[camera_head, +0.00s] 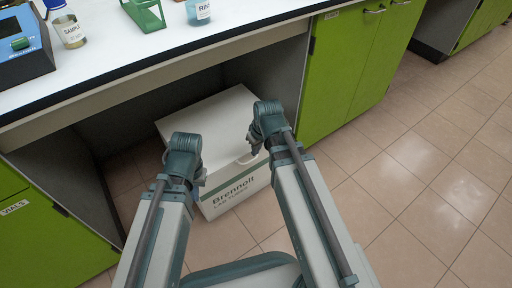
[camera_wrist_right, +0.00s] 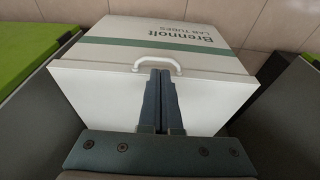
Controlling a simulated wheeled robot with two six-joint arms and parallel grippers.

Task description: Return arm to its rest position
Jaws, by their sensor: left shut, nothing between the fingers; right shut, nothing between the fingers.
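My two arms reach forward below the counter's front edge in the head view. My left gripper (camera_head: 199,180) is mostly hidden by its own wrist, in front of a white box. My right gripper (camera_head: 254,148) points down over the same box and holds nothing. In the right wrist view the right gripper (camera_wrist_right: 161,88) has its two dark fingers together, with the box behind them.
The white Brennolt lab tubes box (camera_head: 235,190) stands on the floor under the counter (camera_head: 150,52); its white handle (camera_wrist_right: 158,62) shows behind the fingers. Green cabinets (camera_head: 345,70) flank the recess. A sample jar (camera_head: 70,32), green rack (camera_head: 146,14) and beaker (camera_head: 199,12) are on top. Floor at right is clear.

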